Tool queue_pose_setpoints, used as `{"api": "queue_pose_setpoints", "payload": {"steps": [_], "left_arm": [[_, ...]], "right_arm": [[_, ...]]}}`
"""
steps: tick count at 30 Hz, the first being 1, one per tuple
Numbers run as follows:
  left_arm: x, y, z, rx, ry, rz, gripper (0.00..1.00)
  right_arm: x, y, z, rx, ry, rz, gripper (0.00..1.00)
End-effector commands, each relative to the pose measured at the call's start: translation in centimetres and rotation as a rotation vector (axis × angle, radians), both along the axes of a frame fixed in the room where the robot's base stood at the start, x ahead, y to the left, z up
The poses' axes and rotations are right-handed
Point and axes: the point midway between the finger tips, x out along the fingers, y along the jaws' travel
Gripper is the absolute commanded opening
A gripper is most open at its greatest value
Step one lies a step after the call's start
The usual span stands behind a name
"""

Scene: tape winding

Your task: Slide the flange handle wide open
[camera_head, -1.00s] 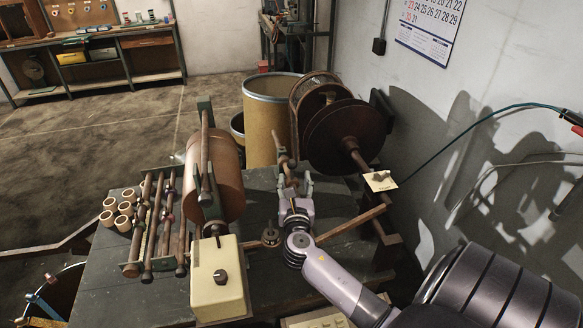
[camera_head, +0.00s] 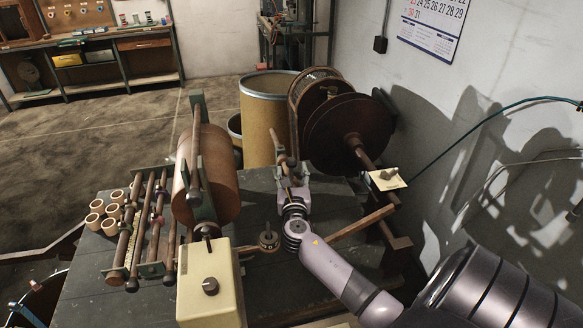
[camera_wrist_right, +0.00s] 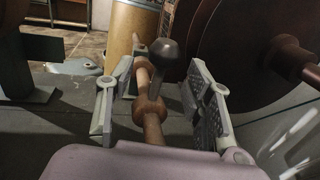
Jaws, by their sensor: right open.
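The flange handle, a dark ball-ended lever (camera_wrist_right: 168,62) on a brown wooden rod (camera_wrist_right: 152,118), stands between the fingers of my right gripper (camera_wrist_right: 152,85) in the right wrist view. Both fingers are spread, with visible gaps to the lever on each side. In the head view the handle (camera_head: 280,148) is just in front of my right gripper (camera_head: 293,174), left of the large dark reel flange (camera_head: 345,135). The lower part of the rod is hidden by my gripper body. My left gripper is not in view.
A brown roll (camera_head: 216,175) and several parallel rods (camera_head: 140,235) are on the dark table (camera_head: 90,290) to the left. A cream control box (camera_head: 209,290) stands at the front. The large reel is close on my gripper's right. Yellow drums (camera_head: 262,120) stand behind.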

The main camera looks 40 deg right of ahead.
Motion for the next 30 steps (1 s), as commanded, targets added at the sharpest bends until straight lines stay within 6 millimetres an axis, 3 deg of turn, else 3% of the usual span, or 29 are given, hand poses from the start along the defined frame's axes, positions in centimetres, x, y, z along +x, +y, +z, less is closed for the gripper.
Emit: {"api": "queue_pose_setpoints", "payload": {"steps": [6, 16, 30], "left_arm": [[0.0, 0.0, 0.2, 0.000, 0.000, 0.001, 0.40], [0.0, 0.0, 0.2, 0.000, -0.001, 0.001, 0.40], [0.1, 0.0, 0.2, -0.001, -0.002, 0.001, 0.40]], "right_arm": [[1.8, -1.6, 0.0, 0.000, 0.000, -0.001, 0.47], [2.1, -1.8, 0.0, 0.000, 0.000, 0.001, 0.47], [2.1, -1.7, 0.0, 0.000, 0.000, 0.001, 0.15]]}}
